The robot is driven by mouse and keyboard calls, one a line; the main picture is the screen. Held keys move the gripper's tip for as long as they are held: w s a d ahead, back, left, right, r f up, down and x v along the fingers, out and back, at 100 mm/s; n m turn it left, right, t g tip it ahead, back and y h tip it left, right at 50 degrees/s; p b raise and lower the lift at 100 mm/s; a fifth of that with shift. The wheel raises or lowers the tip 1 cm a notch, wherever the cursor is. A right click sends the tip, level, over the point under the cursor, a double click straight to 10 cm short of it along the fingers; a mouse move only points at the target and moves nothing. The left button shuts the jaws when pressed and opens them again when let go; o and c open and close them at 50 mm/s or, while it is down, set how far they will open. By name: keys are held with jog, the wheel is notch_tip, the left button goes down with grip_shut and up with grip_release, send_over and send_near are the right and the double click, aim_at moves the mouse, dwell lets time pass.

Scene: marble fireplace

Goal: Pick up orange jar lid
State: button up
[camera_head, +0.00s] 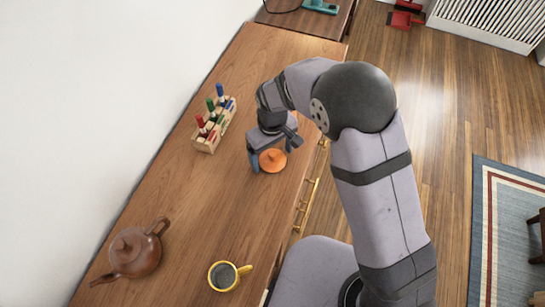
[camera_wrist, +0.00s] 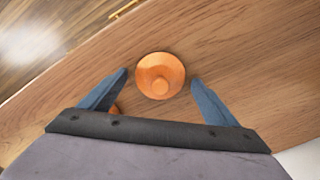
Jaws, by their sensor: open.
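The orange jar lid (camera_head: 273,161) lies on the wooden cabinet top near its front edge. It is round with a small knob in the middle. In the wrist view the lid (camera_wrist: 160,76) lies just beyond and between my two blue-grey fingertips. My gripper (camera_head: 271,163) is open and points down over the lid. In the wrist view my gripper (camera_wrist: 159,77) has a finger on either side of the lid, with a gap on both sides. The fingers hold nothing.
A wooden rack (camera_head: 212,128) with red, green and blue markers stands left of my gripper by the wall. A brown teapot (camera_head: 135,250) and a yellow mug (camera_head: 224,275) stand at the near end. The cabinet top (camera_head: 195,205) between them is clear.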

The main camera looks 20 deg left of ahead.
aim_at(274, 152)
jog(key=c, duration=1.1)
jog(key=shift+c, duration=0.2)
jog(key=shift+r, duration=0.15)
notch_tip(274, 152, up, 10)
jog(key=shift+f+b, duration=0.1)
jog(key=shift+b, duration=1.05)
jog(key=w+a+r+p, duration=0.1)
jog(key=w+r+p, duration=0.1)
jog(key=w+p, duration=0.5)
jog(key=w+a+r+p, duration=0.1)
jog(key=w+r+p, duration=0.2)
jog(key=w+p, duration=0.3)
jog(key=shift+w+r+p, duration=0.25)
jog(key=shift+w+p, duration=0.1)
jog(key=shift+w, duration=0.15)
